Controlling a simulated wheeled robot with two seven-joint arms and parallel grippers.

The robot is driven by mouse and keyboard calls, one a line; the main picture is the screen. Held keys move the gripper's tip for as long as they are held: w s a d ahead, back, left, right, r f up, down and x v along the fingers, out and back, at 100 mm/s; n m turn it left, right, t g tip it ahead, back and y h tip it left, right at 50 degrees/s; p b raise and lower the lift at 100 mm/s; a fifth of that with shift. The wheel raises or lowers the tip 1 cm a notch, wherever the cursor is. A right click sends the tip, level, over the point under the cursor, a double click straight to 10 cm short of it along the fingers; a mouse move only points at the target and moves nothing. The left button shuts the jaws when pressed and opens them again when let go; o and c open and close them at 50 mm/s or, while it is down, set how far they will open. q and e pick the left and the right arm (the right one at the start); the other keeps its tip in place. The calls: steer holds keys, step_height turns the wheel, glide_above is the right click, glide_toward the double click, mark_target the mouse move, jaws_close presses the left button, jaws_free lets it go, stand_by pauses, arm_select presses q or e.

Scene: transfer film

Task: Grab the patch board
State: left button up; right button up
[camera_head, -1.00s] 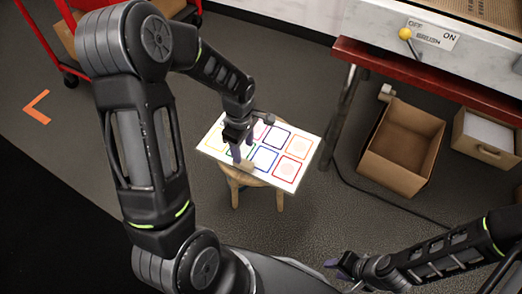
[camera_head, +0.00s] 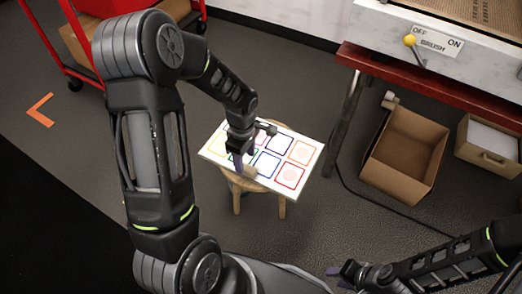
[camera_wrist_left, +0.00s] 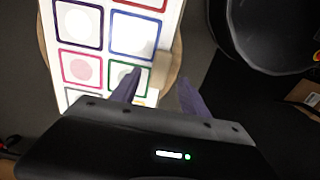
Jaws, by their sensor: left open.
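The patch board (camera_head: 296,151) is a white panel with coloured square outlines. It lies on a round wooden stool (camera_head: 281,205) in the head view. In the left wrist view the board (camera_wrist_left: 121,50) fills the upper left, with a small tan block (camera_wrist_left: 160,69) at its edge. My left gripper (camera_head: 240,166) is over the near-left part of the board. In the left wrist view its purple fingers (camera_wrist_left: 157,92) are apart, with the board's edge and the block just beyond them; I cannot tell whether they touch. My right gripper (camera_head: 337,271) is low at the bottom, away from the board.
An open cardboard box (camera_head: 404,150) and another box (camera_head: 489,146) stand on the floor at right, beside a red-edged table (camera_head: 430,80) with a machine on it. A red cart (camera_head: 85,45) is at upper left. The floor around the stool is mostly clear.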

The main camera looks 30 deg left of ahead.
mark_target(246, 166)
arm_select(q)
step_height(246, 166, down, 5)
steer(key=shift+b, duration=0.55)
jaws_close()
stand_by(0.5)
steer(key=shift+r, duration=0.1)
stand_by(0.9)
